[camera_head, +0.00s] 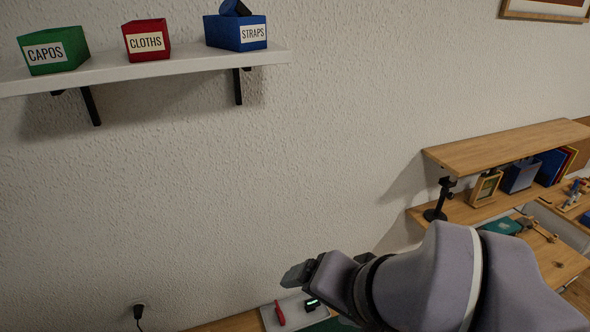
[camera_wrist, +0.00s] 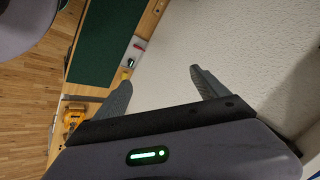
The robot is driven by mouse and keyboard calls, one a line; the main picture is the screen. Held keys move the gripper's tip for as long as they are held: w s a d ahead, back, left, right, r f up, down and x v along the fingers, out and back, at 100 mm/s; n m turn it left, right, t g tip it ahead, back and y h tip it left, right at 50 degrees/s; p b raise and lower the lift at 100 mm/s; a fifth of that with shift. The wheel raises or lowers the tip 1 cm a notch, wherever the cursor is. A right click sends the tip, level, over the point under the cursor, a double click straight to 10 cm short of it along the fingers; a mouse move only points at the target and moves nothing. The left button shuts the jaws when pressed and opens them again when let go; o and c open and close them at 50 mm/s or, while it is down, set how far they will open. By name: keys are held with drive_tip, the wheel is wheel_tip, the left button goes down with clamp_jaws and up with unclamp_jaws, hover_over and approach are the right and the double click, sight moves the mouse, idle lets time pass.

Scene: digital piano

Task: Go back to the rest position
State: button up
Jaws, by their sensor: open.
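My gripper (camera_wrist: 162,92) is open in the wrist view, with its two fingers well apart and nothing between them but wall. In the head view my arm reaches in from the lower right, and the gripper (camera_head: 300,274) points left at the bottom middle, in front of the wall. Only part of the gripper shows there. It seems to be above a light tray (camera_head: 292,312) at the bottom edge, which holds a red item (camera_head: 280,313) and a small dark device with a green light.
A white wall shelf (camera_head: 150,68) holds a green CAPOS box (camera_head: 53,50), a red CLOTHS box (camera_head: 147,40) and a blue STRAPS box (camera_head: 236,32). A wooden desk with a raised shelf (camera_head: 500,148) stands at right. A plug (camera_head: 138,312) sits low on the wall. The middle wall area is clear.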

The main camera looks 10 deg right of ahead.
wheel_tip(320, 180, down, 49)
drive_tip(key=s+d+n+h+b, duration=0.1)
drive_tip(key=d+n+b, duration=0.1)
drive_tip(key=b, duration=4.4)
drive_tip(key=shift+s+g, duration=0.35)
drive_tip(key=shift+g, duration=0.05)
